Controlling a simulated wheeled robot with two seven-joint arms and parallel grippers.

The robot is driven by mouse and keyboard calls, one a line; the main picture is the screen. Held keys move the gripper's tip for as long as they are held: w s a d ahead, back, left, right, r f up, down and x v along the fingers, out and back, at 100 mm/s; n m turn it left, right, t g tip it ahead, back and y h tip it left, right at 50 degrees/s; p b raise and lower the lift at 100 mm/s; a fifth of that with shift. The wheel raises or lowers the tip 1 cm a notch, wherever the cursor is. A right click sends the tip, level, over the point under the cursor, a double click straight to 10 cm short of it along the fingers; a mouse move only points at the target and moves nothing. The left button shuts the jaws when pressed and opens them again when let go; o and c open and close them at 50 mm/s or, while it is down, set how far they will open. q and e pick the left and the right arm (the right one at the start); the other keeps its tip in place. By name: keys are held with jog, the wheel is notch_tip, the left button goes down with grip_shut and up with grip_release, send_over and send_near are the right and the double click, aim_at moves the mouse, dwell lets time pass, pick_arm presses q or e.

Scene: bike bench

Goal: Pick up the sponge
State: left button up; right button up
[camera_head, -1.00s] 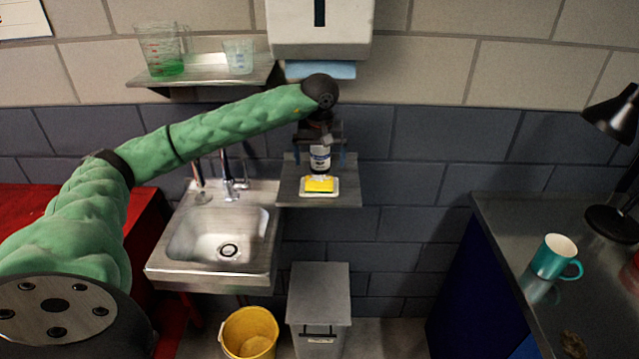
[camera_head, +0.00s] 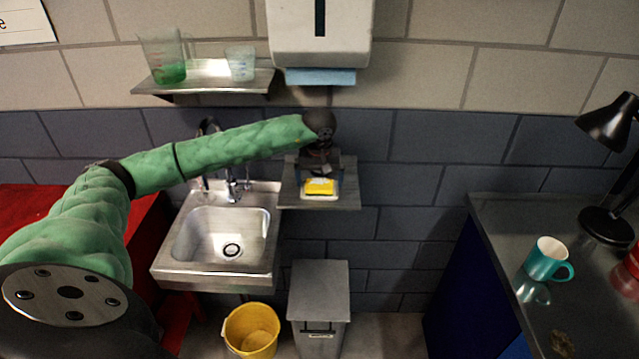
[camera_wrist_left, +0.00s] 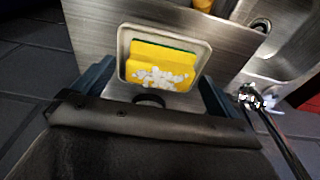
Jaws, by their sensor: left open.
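The yellow sponge (camera_head: 319,186) with a green layer lies in a small white tray on the metal shelf beside the sink. In the left wrist view the sponge (camera_wrist_left: 162,63) shows white, foam-like patches on its near side. My left gripper (camera_head: 319,170) is above the shelf, just over and behind the sponge in the head view. In the left wrist view its fingers (camera_wrist_left: 152,85) are spread on either side of the tray, open and empty. I cannot tell its exact height above the sponge. My right gripper is not in view.
The shelf (camera_head: 345,200) is next to the steel sink (camera_head: 220,240) with its faucet (camera_head: 232,185). A paper towel dispenser (camera_head: 320,35) hangs above. A yellow bucket (camera_head: 251,332) and a grey bin (camera_head: 319,305) stand below. A teal mug (camera_head: 546,260) stands on the right bench.

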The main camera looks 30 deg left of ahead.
pick_arm(q)
jog(key=shift+f, duration=0.2)
jog(key=shift+c, duration=0.5)
jog(key=c, duration=0.9)
jog(key=shift+c, duration=0.3)
jog(key=shift+r, duration=0.1)
